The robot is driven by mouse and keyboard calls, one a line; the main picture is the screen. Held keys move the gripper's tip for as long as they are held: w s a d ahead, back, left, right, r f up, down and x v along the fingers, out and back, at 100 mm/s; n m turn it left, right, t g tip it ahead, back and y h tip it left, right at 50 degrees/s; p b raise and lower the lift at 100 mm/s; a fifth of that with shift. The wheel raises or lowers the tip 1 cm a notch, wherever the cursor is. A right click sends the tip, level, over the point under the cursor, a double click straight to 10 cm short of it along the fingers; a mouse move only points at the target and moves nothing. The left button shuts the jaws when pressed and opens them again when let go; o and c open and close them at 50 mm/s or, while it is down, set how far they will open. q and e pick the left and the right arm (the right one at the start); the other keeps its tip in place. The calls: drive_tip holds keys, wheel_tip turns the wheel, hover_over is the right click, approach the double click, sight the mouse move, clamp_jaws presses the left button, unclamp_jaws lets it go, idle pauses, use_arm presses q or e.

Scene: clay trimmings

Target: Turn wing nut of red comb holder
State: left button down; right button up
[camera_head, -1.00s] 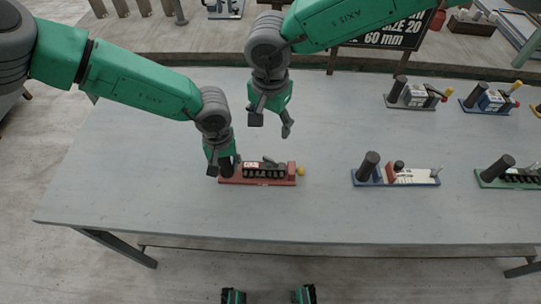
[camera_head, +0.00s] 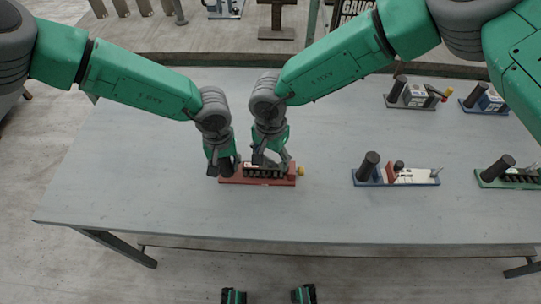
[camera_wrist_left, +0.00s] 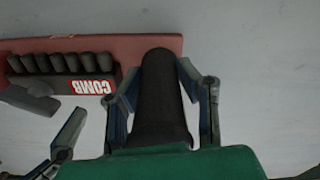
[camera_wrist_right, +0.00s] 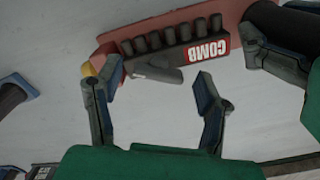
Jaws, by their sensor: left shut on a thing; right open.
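The red comb holder (camera_head: 229,180) lies on the grey table. Its row of black teeth and "COMB" label (camera_wrist_right: 207,51) show in the right wrist view. My left gripper (camera_head: 221,167) is shut on the holder's black post (camera_wrist_left: 161,95), a finger on each side. My right gripper (camera_head: 271,163) is open above the holder's right part. In the right wrist view a grey winged piece, apparently the wing nut (camera_wrist_right: 160,73), lies beside the teeth, between the open fingers' directions; contact cannot be told. It also shows in the left wrist view (camera_wrist_left: 31,101). A yellow knob (camera_head: 301,171) is at the holder's right end.
A blue-based holder (camera_head: 412,183) and a green-based holder (camera_head: 490,183) stand to the right. More holders, one grey (camera_head: 415,104), stand at the back right. The table (camera_head: 180,215) is clear in front and left.

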drive_tip(key=c, duration=1.2)
drive_tip(key=shift+o, duration=0.2)
drive_tip(key=shift+m, duration=0.3)
drive_tip(key=m, duration=0.3)
drive_tip(key=shift+m, duration=2)
drive_tip(key=shift+a, duration=0.1)
drive_tip(key=o, duration=1.2)
drive_tip(key=shift+c, duration=0.2)
